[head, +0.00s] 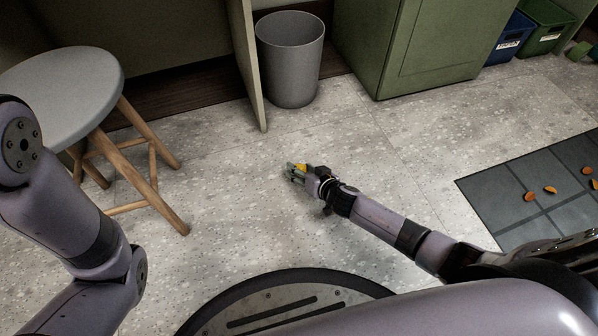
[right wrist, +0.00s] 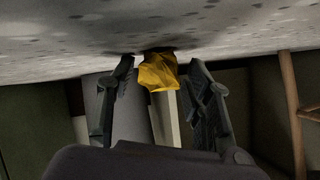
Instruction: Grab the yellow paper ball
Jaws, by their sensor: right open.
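The crumpled yellow paper ball (head: 302,167) lies on the speckled floor, partly hidden by my right gripper (head: 296,172) in the head view. In the right wrist view the yellow paper ball (right wrist: 158,73) shows between the fingertips of my right gripper (right wrist: 161,66). The two fingers stand apart on either side of it, with a gap visible, so the gripper is open. The floor is at the top of that view. My left arm shows at the left of the head view, but its gripper is out of frame.
A grey bin (head: 290,62) stands behind the ball, beside a green cabinet (head: 415,45). A stool (head: 60,85) with wooden legs is at the left. A dark mat (head: 530,222) with orange leaves lies at the right. The floor around the ball is clear.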

